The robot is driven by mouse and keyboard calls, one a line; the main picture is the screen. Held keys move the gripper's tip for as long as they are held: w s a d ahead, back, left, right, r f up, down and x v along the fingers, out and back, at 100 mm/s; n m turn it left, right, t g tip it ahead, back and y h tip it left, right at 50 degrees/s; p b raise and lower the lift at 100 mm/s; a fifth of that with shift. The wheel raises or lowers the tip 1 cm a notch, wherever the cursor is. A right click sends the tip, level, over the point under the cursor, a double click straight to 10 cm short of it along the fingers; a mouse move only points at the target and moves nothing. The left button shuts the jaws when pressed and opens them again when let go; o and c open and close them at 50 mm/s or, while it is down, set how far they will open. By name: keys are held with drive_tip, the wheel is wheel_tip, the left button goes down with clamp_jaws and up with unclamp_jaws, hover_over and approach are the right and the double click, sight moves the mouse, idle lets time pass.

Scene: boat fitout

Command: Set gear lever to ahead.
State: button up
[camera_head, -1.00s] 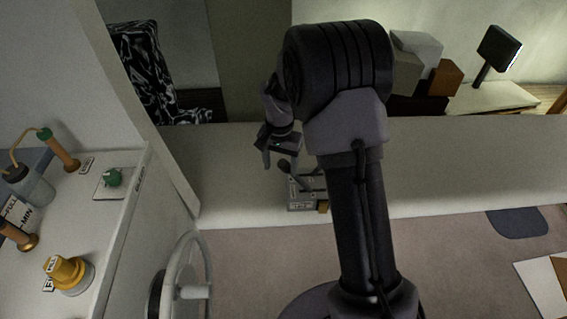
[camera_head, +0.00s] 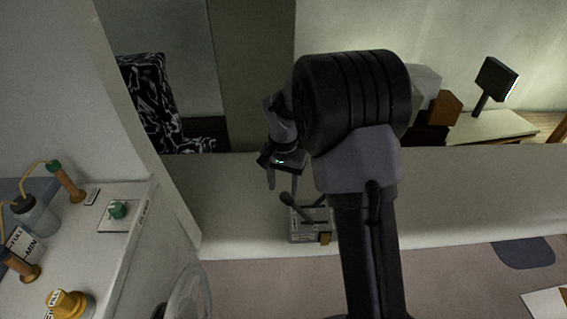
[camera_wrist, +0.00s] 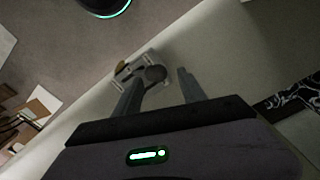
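The gear lever unit (camera_head: 310,224) is a small grey box on the long pale ledge, with a dark-knobbed lever (camera_head: 286,198) leaning left and a second lever beside it. My gripper (camera_head: 285,182) points down just above and beside the dark knob. In the wrist view, my gripper (camera_wrist: 158,92) has its two fingers spread apart with nothing between the tips. The round dark knob (camera_wrist: 156,74) shows between and beyond the fingers, with the grey unit (camera_wrist: 128,71) behind it. I cannot tell whether a finger touches the lever.
A steering wheel (camera_head: 188,300) stands at the lower left. The left console (camera_head: 88,265) carries a green knob (camera_head: 117,209), a yellow knob (camera_head: 68,304) and wooden-handled parts. The pale ledge (camera_head: 460,190) is clear to the right. Boxes (camera_head: 440,108) stand behind my arm.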

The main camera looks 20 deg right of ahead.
wheel_tip(320, 180, up, 12)
drive_tip(key=p, duration=0.3)
drive_tip(key=shift+s, duration=0.1)
drive_tip(key=s+a+r+n+t+b, duration=0.1)
drive_tip(key=s+a+r+t+b, duration=0.15)
drive_tip(key=s+r+b, duration=0.35)
drive_tip(key=s+a+f+n+t+y+b, duration=0.1)
drive_tip(key=s+a+f, duration=0.1)
drive_tip(key=s, duration=0.8)
drive_tip(key=s+a+f+n+t+y+b, duration=0.1)
drive_tip(key=s+a+f+t+b, duration=0.1)
drive_tip(key=s, duration=0.8)
drive_tip(key=shift+a+f, duration=0.15)
drive_tip(key=shift+a, duration=0.65)
